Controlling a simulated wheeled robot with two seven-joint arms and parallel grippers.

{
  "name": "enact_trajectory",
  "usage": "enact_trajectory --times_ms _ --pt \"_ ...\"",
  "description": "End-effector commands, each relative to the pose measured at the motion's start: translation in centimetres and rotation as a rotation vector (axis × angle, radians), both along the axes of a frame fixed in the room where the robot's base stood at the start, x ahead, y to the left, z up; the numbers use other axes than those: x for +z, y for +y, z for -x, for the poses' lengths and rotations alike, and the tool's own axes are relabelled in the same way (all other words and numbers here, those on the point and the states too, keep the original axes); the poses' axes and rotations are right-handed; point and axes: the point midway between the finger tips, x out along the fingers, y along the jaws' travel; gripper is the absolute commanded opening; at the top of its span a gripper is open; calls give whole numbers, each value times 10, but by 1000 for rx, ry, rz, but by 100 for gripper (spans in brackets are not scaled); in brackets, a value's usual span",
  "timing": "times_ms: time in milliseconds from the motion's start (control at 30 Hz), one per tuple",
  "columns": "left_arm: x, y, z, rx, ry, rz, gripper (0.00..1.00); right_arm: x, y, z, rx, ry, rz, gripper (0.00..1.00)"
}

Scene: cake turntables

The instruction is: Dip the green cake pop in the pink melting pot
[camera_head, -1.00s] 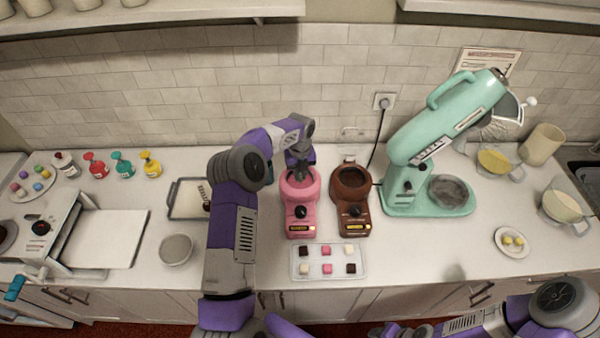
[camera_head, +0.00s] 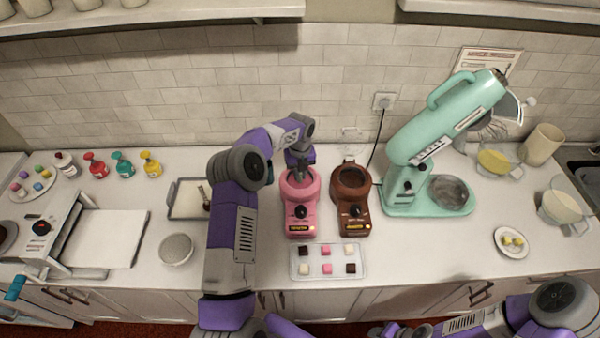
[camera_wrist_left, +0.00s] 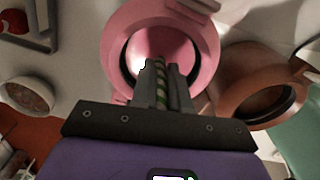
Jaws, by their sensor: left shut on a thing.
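The pink melting pot (camera_head: 301,220) stands on the counter left of a brown one. Its round opening also shows in the wrist view (camera_wrist_left: 205,50), pale pink inside. My left gripper (camera_head: 301,174) reaches down over the pot's opening. In the wrist view, its fingers (camera_wrist_left: 160,75) are shut on a green striped stick (camera_wrist_left: 161,92) pointing into the pot. The head of the cake pop is not distinguishable there, so I cannot tell whether it touches the pink filling. My right arm shows at the lower right, with its gripper out of sight.
A brown melting pot (camera_head: 353,218) stands close on the right, then a mint mixer (camera_head: 430,199). A glass tray of small cubes (camera_head: 329,275) lies in front. A dark-rimmed tray (camera_head: 176,213) and round bowl (camera_head: 176,250) are left of the arm.

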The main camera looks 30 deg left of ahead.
Motion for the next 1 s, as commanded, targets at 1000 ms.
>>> enact_trajectory --times_ms 1000 --pt "43 0 0 0 -1 -1 0 28 0 0 0 0 0 43"
